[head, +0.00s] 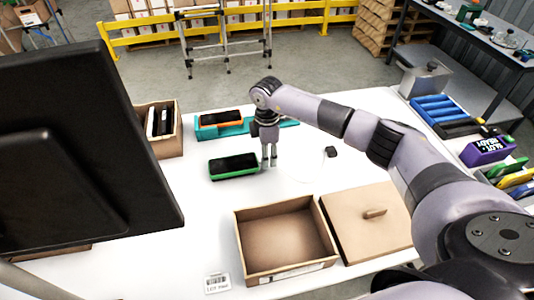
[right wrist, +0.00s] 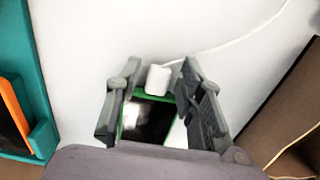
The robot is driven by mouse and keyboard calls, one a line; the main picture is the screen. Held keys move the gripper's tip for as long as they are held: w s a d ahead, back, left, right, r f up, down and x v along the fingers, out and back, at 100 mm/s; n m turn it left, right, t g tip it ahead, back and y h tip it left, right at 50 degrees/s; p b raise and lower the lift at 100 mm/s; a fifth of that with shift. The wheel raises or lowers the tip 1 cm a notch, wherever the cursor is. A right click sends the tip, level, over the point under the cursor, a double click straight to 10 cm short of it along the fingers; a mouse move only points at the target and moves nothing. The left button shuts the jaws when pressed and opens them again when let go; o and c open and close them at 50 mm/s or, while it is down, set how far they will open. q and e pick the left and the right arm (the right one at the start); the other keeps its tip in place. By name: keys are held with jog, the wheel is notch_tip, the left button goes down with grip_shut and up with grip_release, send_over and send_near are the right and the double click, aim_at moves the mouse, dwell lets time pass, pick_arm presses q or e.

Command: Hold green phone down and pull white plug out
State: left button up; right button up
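The green phone (head: 234,166) lies flat on the white table, dark screen up. In the right wrist view the green phone (right wrist: 147,122) shows between my fingers, partly cut off by my wrist. The white plug (right wrist: 158,80) is at the phone's end, with a thin white cable leading off right. My right gripper (head: 269,163) points down at the phone's right end. In the wrist view the right gripper's fingers (right wrist: 159,72) are spread on either side of the plug, with no clear contact. My left gripper is out of view.
An orange phone (head: 221,118) sits in a teal holder (head: 206,133) behind. An open carton (head: 284,278) and its lid (head: 367,222) lie in front. A small black block (head: 331,151) is to the right. A large dark monitor (head: 80,130) covers the left side.

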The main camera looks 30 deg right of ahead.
grip_shut()
dwell(0.3)
jog(key=shift+o, duration=1.4)
grip_release()
jog(key=shift+r, duration=0.15)
notch_tip(320, 180, up, 12)
